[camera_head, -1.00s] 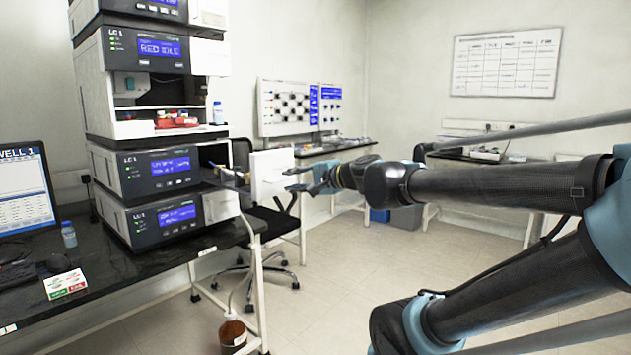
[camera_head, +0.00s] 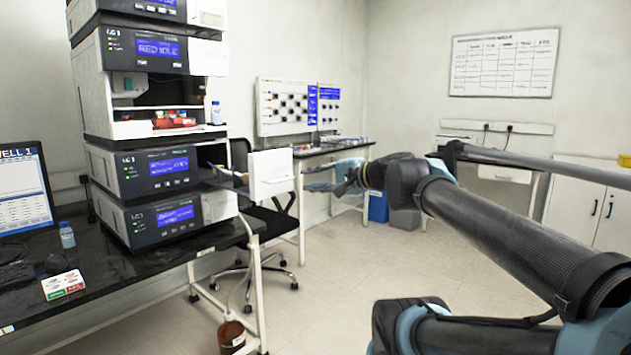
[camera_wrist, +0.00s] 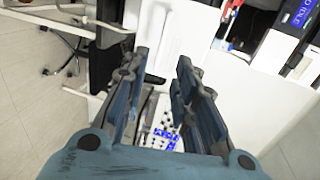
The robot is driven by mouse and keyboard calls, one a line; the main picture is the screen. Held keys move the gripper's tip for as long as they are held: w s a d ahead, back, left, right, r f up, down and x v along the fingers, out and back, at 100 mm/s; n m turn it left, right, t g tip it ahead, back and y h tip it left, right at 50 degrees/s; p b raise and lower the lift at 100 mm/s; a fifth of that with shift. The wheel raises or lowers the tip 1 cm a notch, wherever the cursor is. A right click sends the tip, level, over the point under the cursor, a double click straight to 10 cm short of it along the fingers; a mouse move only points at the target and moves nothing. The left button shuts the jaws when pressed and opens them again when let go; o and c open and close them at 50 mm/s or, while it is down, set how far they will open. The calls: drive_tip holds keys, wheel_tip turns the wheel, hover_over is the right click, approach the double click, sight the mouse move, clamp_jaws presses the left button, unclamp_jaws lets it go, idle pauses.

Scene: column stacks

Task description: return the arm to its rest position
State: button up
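My gripper (camera_head: 325,178) is in mid-air in the head view, to the right of the instrument stack (camera_head: 150,120) and close to a white panel (camera_head: 270,175) that stands out from it. In the wrist view my gripper (camera_wrist: 163,72) has its two blue-grey fingers apart, with nothing held between them. My dark arm (camera_head: 500,225) reaches in from the right of the head view.
A black bench (camera_head: 150,262) with a monitor (camera_head: 22,188) is at left. A black office chair (camera_head: 272,225) stands behind the white panel. A brown bottle (camera_head: 232,336) is on the floor. White cabinets (camera_head: 590,205) are at right; the middle floor is clear.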

drive_tip(key=shift+s, duration=0.1)
idle(0.3)
wheel_tip(320, 180, down, 10)
drive_tip(key=s+d+n+g+h, duration=0.2)
drive_tip(key=s+n+g, duration=0.1)
drive_tip(key=s+d+f+n+g+h, duration=0.2)
drive_tip(key=s+d+f+h, duration=0.2)
drive_tip(key=d+f, duration=0.4)
drive_tip(key=s+d+f+n+g+h, duration=0.2)
drive_tip(key=s+d+f+h, duration=0.3)
drive_tip(key=d+f, duration=0.4)
wheel_tip(320, 180, down, 2)
drive_tip(key=shift+s+f+n+g+h, duration=0.1)
drive_tip(key=shift+s+n+g+h, duration=0.1)
drive_tip(key=shift+n+g+h, duration=0.3)
drive_tip(key=shift+w+f, duration=0.15)
drive_tip(key=shift+w, duration=0.35)
